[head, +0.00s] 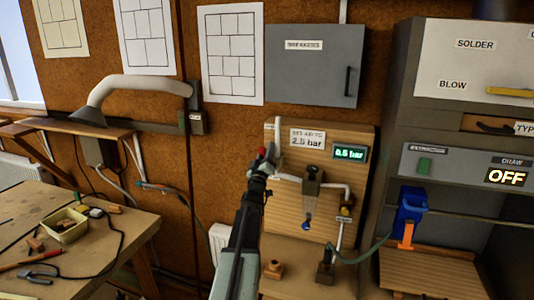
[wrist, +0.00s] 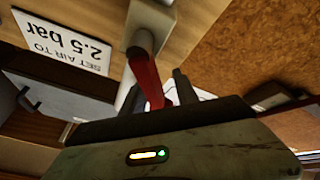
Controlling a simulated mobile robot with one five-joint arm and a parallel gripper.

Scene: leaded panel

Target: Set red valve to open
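The red valve (head: 262,154) shows as a small red spot at the upper left of the wooden air panel (head: 285,220), by a pale pipe. In the wrist view its red lever (wrist: 147,80) hangs from a grey fitting and reaches down between my fingers. My gripper (wrist: 157,92) is open around the lever, with a gap visible on its right side; contact on the left cannot be told. In the head view my gripper (head: 262,168) is at the valve and partly hides it. The green display (head: 348,153) reads 0.5 bar.
A sign (head: 308,139) reads "SET AIR TO 2.5 bar". A grey cabinet (head: 314,65) hangs above. A workbench (head: 70,230) stands left; a blue holder (head: 408,215) is at right.

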